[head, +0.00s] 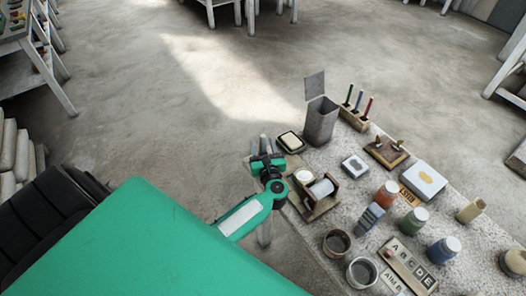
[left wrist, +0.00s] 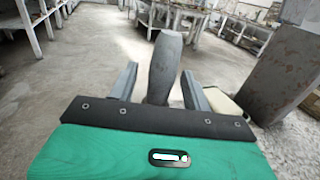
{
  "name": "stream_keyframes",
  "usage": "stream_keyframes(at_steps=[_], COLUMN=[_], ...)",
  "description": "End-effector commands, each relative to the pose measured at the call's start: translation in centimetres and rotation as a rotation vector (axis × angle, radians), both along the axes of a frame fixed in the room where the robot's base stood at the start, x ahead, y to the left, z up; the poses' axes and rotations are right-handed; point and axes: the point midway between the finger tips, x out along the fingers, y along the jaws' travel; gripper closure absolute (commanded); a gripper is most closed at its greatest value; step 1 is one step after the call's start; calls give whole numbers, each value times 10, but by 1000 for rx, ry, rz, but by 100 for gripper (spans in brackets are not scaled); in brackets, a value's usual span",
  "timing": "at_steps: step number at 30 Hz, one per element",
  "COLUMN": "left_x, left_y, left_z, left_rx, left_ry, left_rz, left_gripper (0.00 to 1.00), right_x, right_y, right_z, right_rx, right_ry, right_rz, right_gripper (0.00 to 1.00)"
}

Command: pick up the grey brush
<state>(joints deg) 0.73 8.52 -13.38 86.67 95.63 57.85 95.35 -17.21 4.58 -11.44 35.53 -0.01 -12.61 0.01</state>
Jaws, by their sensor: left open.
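The grey brush (left wrist: 164,62) stands up between the two fingers of my left gripper (left wrist: 161,85) in the left wrist view. It is a smooth, rounded grey shape, and its lower part is hidden behind the gripper body. The fingers are open, one on each side of it, with a small gap showing. In the head view my left gripper (head: 264,148) is at the table's left edge, and the brush shows only as a small grey piece there. My right gripper is not in view.
The speckled table (head: 300,230) is crowded. Close to my left gripper are a black dish with a pale block (head: 292,142), a wooden holder with a roll (head: 322,188) and a tall grey box (head: 320,122). Paint jars (head: 412,220) stand farther right. Open floor (head: 150,120) lies to the left.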

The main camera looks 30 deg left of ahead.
Motion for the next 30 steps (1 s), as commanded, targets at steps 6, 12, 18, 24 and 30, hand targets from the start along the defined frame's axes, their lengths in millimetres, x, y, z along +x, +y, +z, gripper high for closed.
stream_keyframes(at_steps=[6, 12, 18, 24, 30], left_x=[0, 0, 0, 0, 0], left_y=[0, 0, 0, -1, -1], left_z=[0, 0, 1, 10, 44], left_rx=[0, 0, -1, -3, -6], left_ry=[0, 0, -1, -3, -6], left_rz=[0, 0, 0, 1, 1], left_gripper=[73, 98, 98, 98, 98], right_x=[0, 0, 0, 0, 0], right_y=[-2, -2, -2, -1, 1], right_z=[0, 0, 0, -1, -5], right_rx=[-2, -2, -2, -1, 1], right_ry=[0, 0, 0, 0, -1], right_rz=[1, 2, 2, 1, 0], right_gripper=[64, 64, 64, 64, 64])
